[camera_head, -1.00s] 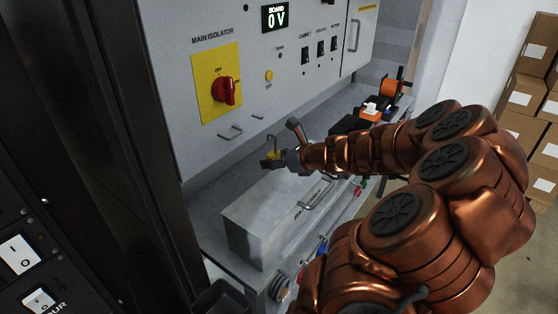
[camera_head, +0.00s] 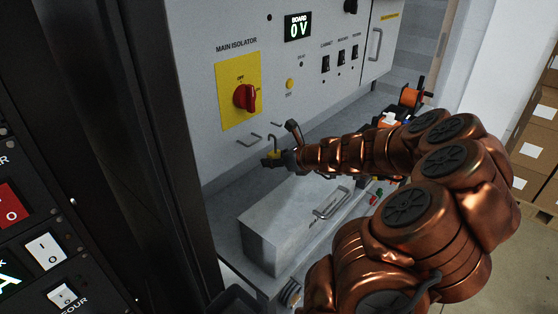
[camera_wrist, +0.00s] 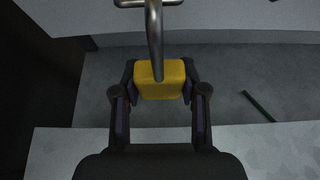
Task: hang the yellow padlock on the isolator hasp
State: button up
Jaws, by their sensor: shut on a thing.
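The yellow padlock (camera_head: 273,155) is in my gripper (camera_head: 277,162), below the main isolator. In the wrist view my gripper (camera_wrist: 160,88) is shut on the sides of the padlock's yellow body (camera_wrist: 160,84), with its grey shackle (camera_wrist: 154,35) pointing up the picture. A metal bar (camera_wrist: 150,3) crosses the shackle's top in that view; I cannot tell whether they touch. In the head view a grey bar loop (camera_head: 249,142) sticks out of the panel below the isolator, up and left of the padlock. Which loop is the hasp is unclear.
The isolator's red knob (camera_head: 246,97) sits on a yellow plate. A smaller loop (camera_head: 277,126) is to the right. A grey box with a handle (camera_head: 332,204) stands on the bench below my arm. A thin dark rod (camera_wrist: 258,106) lies at the right.

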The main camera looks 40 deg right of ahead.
jog(key=shift+w+a+p, duration=0.15)
jog(key=shift+w+p, duration=0.1)
jog(key=shift+w, duration=0.75)
jog(key=shift+w+a+p, duration=0.2)
jog(key=shift+w+p, duration=0.1)
jog(key=shift+w, duration=0.7)
jog(key=shift+w+a+p, duration=0.15)
jog(key=shift+w+p, duration=0.1)
jog(key=shift+w, duration=0.75)
jog(key=shift+f+b, duration=0.45)
jog(key=shift+f, duration=0.25)
jog(key=shift+r, duration=0.1)
jog(key=shift+r, duration=0.15)
jog(key=shift+r+p, duration=0.5)
jog(key=shift+p, duration=0.25)
jog(key=shift+f, duration=0.2)
jog(key=shift+f+b, duration=0.5)
jog(key=shift+f, duration=0.5)
jog(key=shift+f+b, duration=0.35)
jog(key=shift+f, duration=0.25)
